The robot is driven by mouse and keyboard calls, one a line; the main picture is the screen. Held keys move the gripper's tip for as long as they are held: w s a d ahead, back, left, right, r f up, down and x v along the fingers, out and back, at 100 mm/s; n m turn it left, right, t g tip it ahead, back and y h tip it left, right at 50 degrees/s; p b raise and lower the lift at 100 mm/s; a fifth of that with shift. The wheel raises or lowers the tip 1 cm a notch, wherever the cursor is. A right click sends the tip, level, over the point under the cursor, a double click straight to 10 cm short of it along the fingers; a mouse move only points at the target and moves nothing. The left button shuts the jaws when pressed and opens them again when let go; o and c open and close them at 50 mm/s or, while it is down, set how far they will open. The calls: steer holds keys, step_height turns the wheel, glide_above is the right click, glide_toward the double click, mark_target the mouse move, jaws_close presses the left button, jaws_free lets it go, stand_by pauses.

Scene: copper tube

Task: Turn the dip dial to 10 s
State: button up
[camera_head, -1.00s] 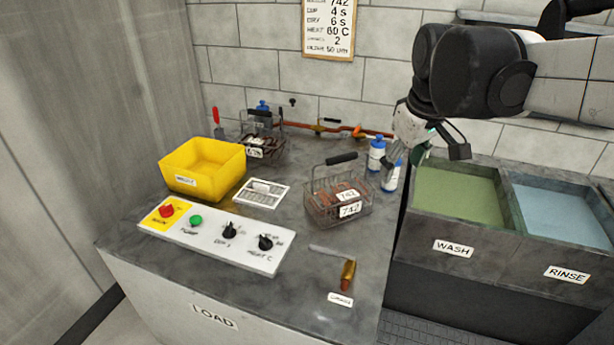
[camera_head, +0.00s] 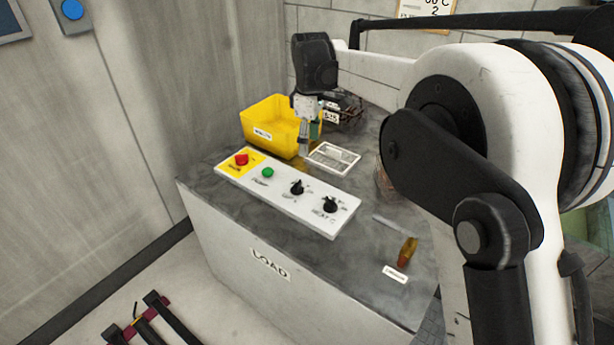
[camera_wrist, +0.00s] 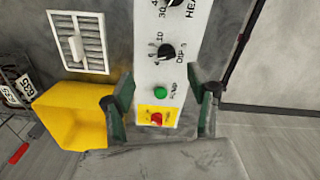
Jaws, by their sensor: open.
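The dip dial (camera_head: 297,187) is a black knob on the white control panel (camera_head: 315,213), between the green pump button (camera_head: 268,172) and the black heat dial (camera_head: 330,204). In the wrist view the dip dial (camera_wrist: 166,51) is upright in the picture's upper middle, with a "10" mark beside it; its exact setting is too small to tell. My gripper (camera_head: 303,152) hangs above the back of the panel, near the yellow bin, apart from the dial. In the wrist view its two green fingers (camera_wrist: 160,115) are spread wide, with nothing between them.
A red button (camera_head: 241,159) sits on the panel's yellow end. The yellow bin (camera_head: 268,126) and a white grate (camera_head: 333,158) stand behind the panel. A brass-ended tool (camera_head: 407,251) lies at the right. My arm hides much of the right side.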

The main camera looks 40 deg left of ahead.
mark_target(298, 183)
steer(key=shift+n, duration=0.4)
steer(key=a+f, duration=0.1)
steer(key=f, duration=0.4)
steer(key=s+a+f+b, duration=0.1)
steer(key=f, duration=0.4)
steer(key=f+b, duration=0.1)
steer(key=f, duration=0.4)
steer(key=shift+s+a+f, duration=0.2)
steer(key=shift+a+f, duration=0.1)
steer(key=shift+a, duration=0.1)
steer(key=c, duration=1.1)
steer(key=shift+c, duration=0.2)
